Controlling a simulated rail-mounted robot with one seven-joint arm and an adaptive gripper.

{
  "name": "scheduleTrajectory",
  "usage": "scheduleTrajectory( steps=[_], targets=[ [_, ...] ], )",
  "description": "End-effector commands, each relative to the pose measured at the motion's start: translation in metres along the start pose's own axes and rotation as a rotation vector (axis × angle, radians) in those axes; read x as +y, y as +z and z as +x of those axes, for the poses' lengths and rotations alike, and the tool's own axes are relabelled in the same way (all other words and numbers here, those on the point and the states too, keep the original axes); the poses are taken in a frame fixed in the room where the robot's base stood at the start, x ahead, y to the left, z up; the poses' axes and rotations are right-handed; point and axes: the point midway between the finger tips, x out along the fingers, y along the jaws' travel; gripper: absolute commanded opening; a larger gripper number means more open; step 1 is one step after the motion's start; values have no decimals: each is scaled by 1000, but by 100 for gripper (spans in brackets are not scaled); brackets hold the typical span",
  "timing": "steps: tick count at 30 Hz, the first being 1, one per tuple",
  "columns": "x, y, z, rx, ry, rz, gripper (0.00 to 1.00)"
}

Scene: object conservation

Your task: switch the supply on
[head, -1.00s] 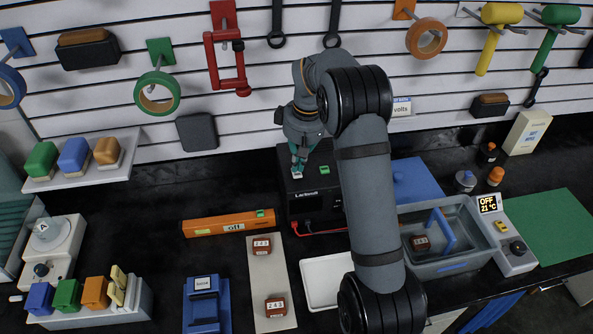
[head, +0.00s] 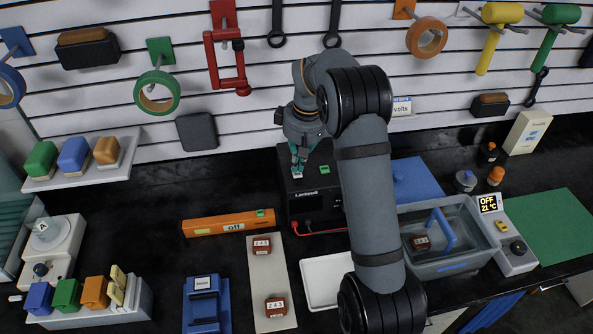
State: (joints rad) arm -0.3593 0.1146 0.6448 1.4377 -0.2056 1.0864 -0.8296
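The supply (head: 306,209) is a black box at the back middle of the bench. Its front carries a white name label, with red and black leads low on it. A small green rocker or button (head: 324,169) shows on its top. My gripper (head: 298,170), with teal fingers, points down at the left part of the supply's top. A small pale green-and-white piece (head: 297,176) shows at the fingertips; I cannot tell whether they touch it. The fingers look close together, but their gap is too small to make out. My arm hides the supply's right side.
An orange bar (head: 205,229) with a display reading "off" lies left of the supply. A white tray (head: 318,272) is in front. A grey water bath (head: 462,268) with a display reading "OFF 21 °C" stands at right. A slatted tool wall rises behind.

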Motion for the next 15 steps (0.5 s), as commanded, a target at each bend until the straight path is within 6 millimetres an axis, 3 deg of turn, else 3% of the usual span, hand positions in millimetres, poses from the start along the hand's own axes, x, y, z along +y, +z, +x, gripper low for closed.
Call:
scheduleTrajectory(
  steps=[15],
  targets=[
    [0,1,9,0,0,0,0]
  ],
)
